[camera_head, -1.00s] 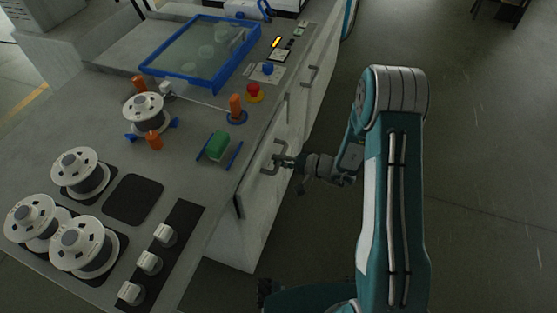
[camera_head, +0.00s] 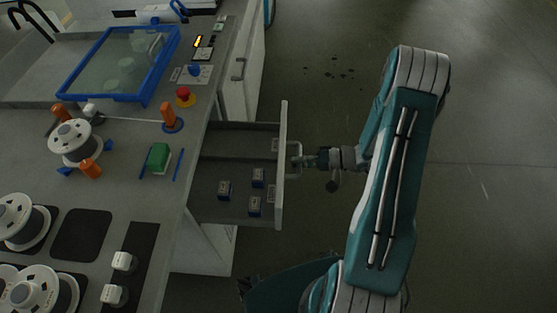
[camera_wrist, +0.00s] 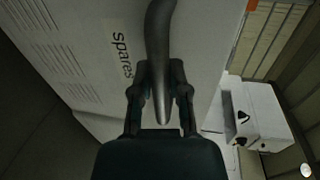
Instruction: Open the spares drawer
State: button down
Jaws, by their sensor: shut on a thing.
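The spares drawer (camera_head: 284,200) stands pulled out from the bench front in the head view. It has a divider across it and holds several small dark boxes (camera_head: 257,178). In the wrist view its front (camera_wrist: 95,40) bears the label "spares" (camera_wrist: 121,54). My gripper (camera_head: 298,164) is at the drawer's front, shut on the bar handle (camera_wrist: 160,40). In the wrist view my gripper's fingers (camera_wrist: 160,85) sit on both sides of the handle. The far ends of the fingertips are partly hidden by the handle.
The bench top carries a blue-framed cover (camera_head: 122,62), a red button (camera_head: 184,95), a green block (camera_head: 158,157) and white spools (camera_head: 75,140). Another bench-front handle (camera_head: 238,68) is beyond the drawer. The floor (camera_head: 480,150) to the right is clear.

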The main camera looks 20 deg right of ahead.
jog(key=shift+s+d+f, duration=0.1)
jog(key=shift+s+d, duration=0.2)
jog(key=shift+d, duration=0.35)
jog(key=shift+s+d+f, duration=0.1)
jog(key=shift+s+d, duration=0.15)
jog(key=shift+d, duration=0.35)
jog(key=c, duration=0.6)
grip_release()
jog(key=shift+w, duration=0.1)
jog(key=shift+d+r, duration=0.1)
jog(key=v, duration=1.2)
jog(key=shift+w, duration=0.1)
